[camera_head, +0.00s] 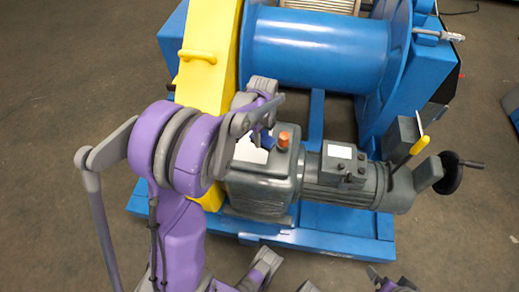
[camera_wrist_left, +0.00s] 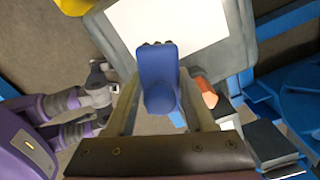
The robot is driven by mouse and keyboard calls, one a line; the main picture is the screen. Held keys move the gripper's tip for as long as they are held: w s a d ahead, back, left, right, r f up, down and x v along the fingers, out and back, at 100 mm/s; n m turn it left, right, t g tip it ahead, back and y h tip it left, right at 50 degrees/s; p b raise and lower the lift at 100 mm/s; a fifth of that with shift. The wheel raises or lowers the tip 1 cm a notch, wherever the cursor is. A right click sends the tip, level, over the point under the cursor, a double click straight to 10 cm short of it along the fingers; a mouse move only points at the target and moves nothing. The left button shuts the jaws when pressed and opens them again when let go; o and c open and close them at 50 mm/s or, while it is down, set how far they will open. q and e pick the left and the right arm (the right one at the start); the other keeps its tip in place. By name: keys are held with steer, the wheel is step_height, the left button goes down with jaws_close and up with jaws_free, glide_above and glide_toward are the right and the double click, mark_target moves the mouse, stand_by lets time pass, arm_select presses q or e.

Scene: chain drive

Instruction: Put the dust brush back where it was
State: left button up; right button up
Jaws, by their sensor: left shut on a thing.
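The dust brush shows as a blue handle in the left wrist view (camera_wrist_left: 162,85), with short dark bristles at its far end. My left gripper (camera_wrist_left: 160,100) is shut on it, one finger on each side. In the head view my left gripper (camera_head: 258,128) is over the grey gearbox, and only a small dark blue piece of the brush (camera_head: 264,141) shows beside it. The brush appears in front of the gearbox's white plate (camera_wrist_left: 165,25); I cannot tell whether it touches the plate. Parts of my other arm show at the bottom edge, its fingers unclear.
The gearbox (camera_head: 262,190) has an orange cap (camera_head: 284,138) close to the gripper. A grey motor (camera_head: 335,178) with a yellow lever (camera_head: 419,146) and a handwheel (camera_head: 449,172) extends right. A yellow guard (camera_head: 208,60) and blue drum (camera_head: 315,50) stand behind. Floor is clear at left.

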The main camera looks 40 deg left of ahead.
mark_target(262, 153)
arm_select(q)
steer(key=shift+f+b, duration=0.6)
steer(key=shift+f, duration=2.85)
steer(key=shift+f, duration=0.2)
steer(key=o, duration=1.3)
steer(key=shift+r, duration=0.15)
